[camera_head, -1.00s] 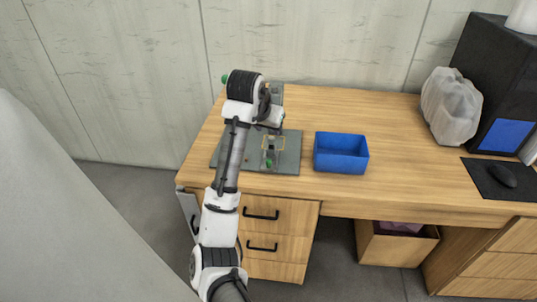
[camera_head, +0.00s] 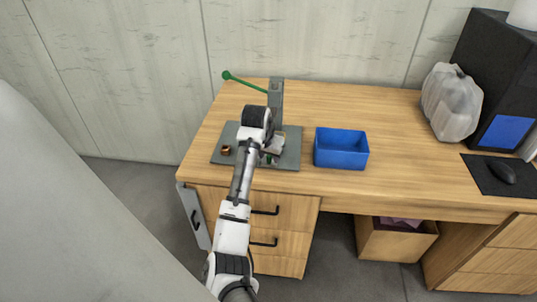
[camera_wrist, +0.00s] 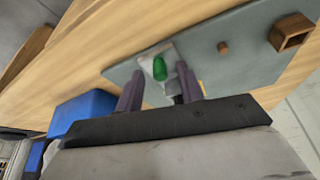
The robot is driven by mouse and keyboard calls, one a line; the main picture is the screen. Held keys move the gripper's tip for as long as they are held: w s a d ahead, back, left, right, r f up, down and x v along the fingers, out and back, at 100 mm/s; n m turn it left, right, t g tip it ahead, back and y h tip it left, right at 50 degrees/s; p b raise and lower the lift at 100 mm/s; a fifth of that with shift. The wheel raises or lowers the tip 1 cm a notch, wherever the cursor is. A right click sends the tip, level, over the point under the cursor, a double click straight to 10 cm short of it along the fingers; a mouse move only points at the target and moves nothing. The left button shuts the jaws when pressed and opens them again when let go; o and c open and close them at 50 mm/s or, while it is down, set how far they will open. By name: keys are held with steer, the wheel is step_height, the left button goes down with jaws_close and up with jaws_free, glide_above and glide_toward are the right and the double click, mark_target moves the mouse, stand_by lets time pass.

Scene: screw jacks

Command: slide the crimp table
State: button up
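A grey press stands on a grey base plate (camera_head: 289,160) on the desk, with an upright post (camera_head: 276,94) and a long green lever (camera_head: 245,83). The pale crimp table (camera_wrist: 152,60) with a green knob (camera_wrist: 159,69) lies on the plate; only a bit of the green knob (camera_head: 271,160) shows in the head view. My gripper (camera_wrist: 160,66) is open, its two dark fingers apart on either side of the knob in the wrist view. I cannot tell whether they touch it. In the head view my arm hides most of the crimp table.
A copper-coloured block (camera_head: 226,150) sits at the plate's left; it shows as a hollow box (camera_wrist: 291,32) in the wrist view, beside a small brown piece (camera_wrist: 223,47). A blue bin (camera_head: 341,148) stands right of the plate. The desk between bin and mouse mat (camera_head: 500,177) is clear.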

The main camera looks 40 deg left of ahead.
steer(key=shift+w+f, duration=0.1)
steer(key=shift+f, duration=0.25)
jaws_close()
steer(key=w+a, duration=0.1)
steer(key=w, duration=0.1)
steer(key=w+a, duration=0.1)
steer(key=w, duration=0.1)
steer(key=w+a, duration=0.2)
steer(key=shift+w+a+p, duration=0.1)
steer(key=shift+w+p, duration=0.25)
steer(key=shift+w+r, duration=0.1)
steer(key=shift+r, duration=0.05)
